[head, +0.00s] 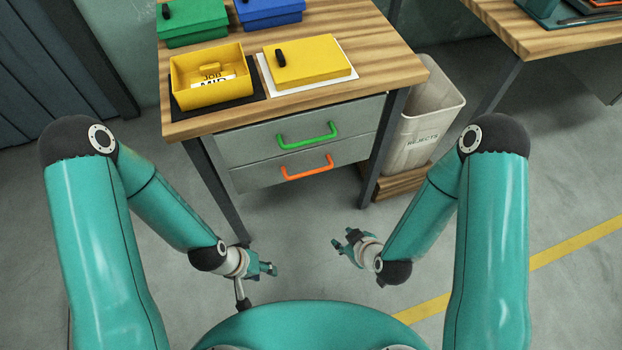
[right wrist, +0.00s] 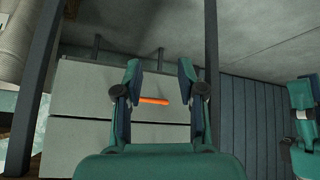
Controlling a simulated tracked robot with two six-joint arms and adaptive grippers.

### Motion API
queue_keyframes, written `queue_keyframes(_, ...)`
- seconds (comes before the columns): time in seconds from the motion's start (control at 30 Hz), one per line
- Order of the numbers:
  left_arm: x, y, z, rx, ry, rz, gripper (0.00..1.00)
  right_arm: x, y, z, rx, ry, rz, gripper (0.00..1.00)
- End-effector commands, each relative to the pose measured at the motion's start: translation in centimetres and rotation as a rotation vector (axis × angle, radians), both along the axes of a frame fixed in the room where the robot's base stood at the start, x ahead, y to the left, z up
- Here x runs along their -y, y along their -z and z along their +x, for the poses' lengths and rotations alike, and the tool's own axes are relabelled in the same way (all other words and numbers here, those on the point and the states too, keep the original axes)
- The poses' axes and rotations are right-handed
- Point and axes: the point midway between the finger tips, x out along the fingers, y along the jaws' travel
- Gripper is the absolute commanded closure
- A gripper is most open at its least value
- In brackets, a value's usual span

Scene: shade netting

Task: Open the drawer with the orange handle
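The drawer with the orange handle (head: 307,169) is the lower of two grey drawers under the wooden workbench, and its front (head: 258,176) looks flush with the upper one. The upper drawer has a green handle (head: 307,137). My left gripper (head: 268,269) is in front of the bench, low and apart from the drawers; its fingers are too small to judge. My right gripper (head: 345,242) is open and empty, in front of and below the orange handle. In the right wrist view the orange handle (right wrist: 154,101) shows between the open fingers (right wrist: 160,90), apart from them.
On the workbench (head: 385,85) stand an open yellow box (head: 183,88), a closed yellow box (head: 312,62), a green box (head: 192,26) and a blue box (head: 270,10). A rejects bin (head: 425,115) stands right of the bench. The floor in front is clear.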

Motion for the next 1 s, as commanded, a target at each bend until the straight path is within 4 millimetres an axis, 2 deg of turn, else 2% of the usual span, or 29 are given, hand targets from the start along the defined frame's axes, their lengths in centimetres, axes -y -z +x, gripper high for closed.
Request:
queue_keyframes(0.03, 0.0, 2.4, 0.0, 0.000, 0.000, 0.000, 0.60, -0.8, 1.7, 0.9, 0.127, -0.109, -0.072, 0.61)
queue_keyframes(0.1, 0.0, 3.9, 0.0, 0.000, 0.000, 0.000, 0.60, -1.7, 1.6, 2.3, 0.325, -0.250, -0.195, 0.61)
queue_keyframes(0.3, 0.0, 7.1, 0.0, 0.000, 0.000, 0.000, 0.60, -3.5, -0.2, 4.5, 0.777, -0.502, -0.566, 0.61)
queue_keyframes(0.4, 0.0, 8.0, 0.0, 0.000, 0.000, 0.000, 0.60, -3.9, -1.3, 4.8, 0.912, -0.554, -0.711, 0.61)
queue_keyframes(0.5, 0.0, 8.4, 0.0, 0.000, 0.000, 0.000, 0.60, -4.1, -2.1, 4.9, 0.989, -0.577, -0.807, 0.61)
queue_keyframes(0.67, 0.0, 8.7, 0.0, 0.000, 0.000, 0.000, 0.60, -4.3, -2.5, 5.6, 1.029, -0.586, -0.860, 0.61)
queue_keyframes(0.83, 0.0, 9.2, 0.0, 0.000, 0.000, 0.000, 0.60, -4.9, -2.2, 7.7, 1.032, -0.582, -0.860, 0.61)
queue_keyframes(1.0, 0.0, 12.4, 0.0, 0.000, 0.000, 0.000, 0.60, -5.2, -1.3, 8.6, 1.032, -0.592, -0.865, 0.61)
